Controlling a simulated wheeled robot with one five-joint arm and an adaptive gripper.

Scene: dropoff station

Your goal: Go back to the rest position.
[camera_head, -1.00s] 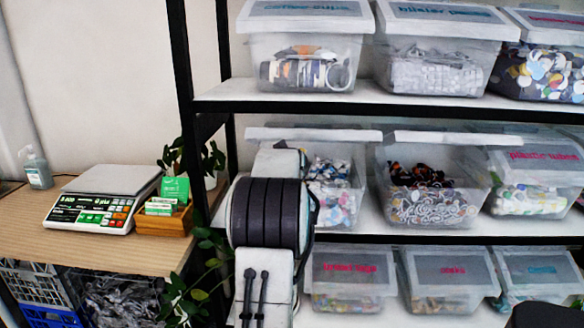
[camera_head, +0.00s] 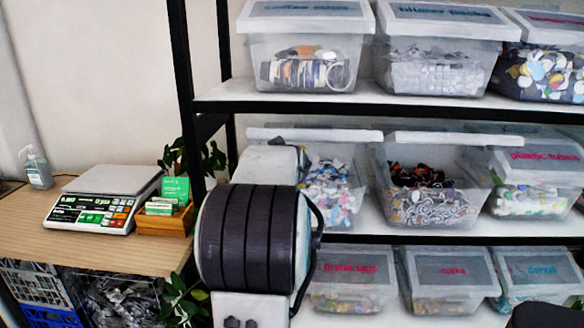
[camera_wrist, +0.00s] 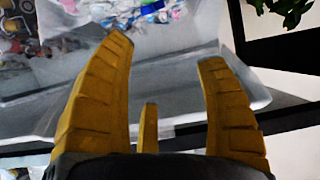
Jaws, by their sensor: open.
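My gripper (camera_wrist: 162,85) shows in the wrist view with its yellow ribbed fingers spread apart and nothing between them. Beyond the fingers is a clear bin (camera_wrist: 185,62) with mixed small items in it, on a shelf. Whether the fingers touch the bin cannot be told. In the head view my arm stands in front of the shelf rack, left of centre, and hides part of the middle-shelf left bin (camera_head: 335,190). The gripper itself does not show in the head view.
A black-framed rack with white shelves (camera_head: 400,106) holds several lidded clear bins. At left, a wooden table (camera_head: 100,240) carries a scale (camera_head: 103,198), a small wooden card box (camera_head: 166,220) and a pump bottle (camera_head: 36,167). A plant (camera_head: 213,160) stands behind my arm.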

